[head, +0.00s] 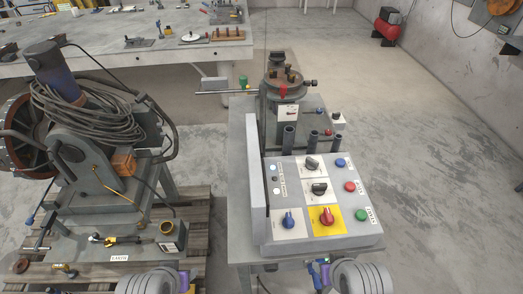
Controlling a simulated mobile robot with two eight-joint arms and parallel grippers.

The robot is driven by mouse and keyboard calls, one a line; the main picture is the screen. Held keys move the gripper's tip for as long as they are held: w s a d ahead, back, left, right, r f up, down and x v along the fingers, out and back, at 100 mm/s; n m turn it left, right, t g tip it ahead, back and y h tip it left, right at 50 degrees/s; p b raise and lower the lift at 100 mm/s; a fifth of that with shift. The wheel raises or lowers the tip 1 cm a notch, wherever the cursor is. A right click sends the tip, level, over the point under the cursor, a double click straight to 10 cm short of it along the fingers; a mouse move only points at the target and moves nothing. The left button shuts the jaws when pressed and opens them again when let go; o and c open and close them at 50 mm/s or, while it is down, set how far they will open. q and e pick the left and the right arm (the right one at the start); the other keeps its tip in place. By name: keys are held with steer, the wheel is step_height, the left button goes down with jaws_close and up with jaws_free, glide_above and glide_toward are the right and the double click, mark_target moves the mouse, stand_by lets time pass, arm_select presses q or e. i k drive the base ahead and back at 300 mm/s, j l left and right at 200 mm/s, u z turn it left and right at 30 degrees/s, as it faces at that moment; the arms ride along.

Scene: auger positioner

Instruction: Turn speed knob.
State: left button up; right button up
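The control box (256,195) stands on the grey stand at centre right, its sloped panel facing me. It carries a far dark knob (312,163) and a middle dark knob (319,188) on white plates, a blue knob (289,220) on a white plate, and a red knob (327,216) on a yellow plate. The labels are too small to read, so I cannot tell which is the speed knob. Parts of my arms show at the bottom edge, below and left of the box and just below its front. I cannot make out gripper fingers. Nothing touches the knobs.
Blue (341,163), red (350,187) and green (361,215) buttons line the panel's right side. A positioner with a round table (283,88) stands behind the box. A cable-wrapped machine (90,130) sits on a pallet at left. Floor right of the stand is clear.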

mark_target(312, 165)
steer(key=l, duration=1.05)
steer(key=k+l, duration=0.15)
steer(key=l, duration=1.95)
steer(key=l+u, duration=0.4)
steer(key=k+l+u, duration=0.2)
steer(key=u, duration=0.95)
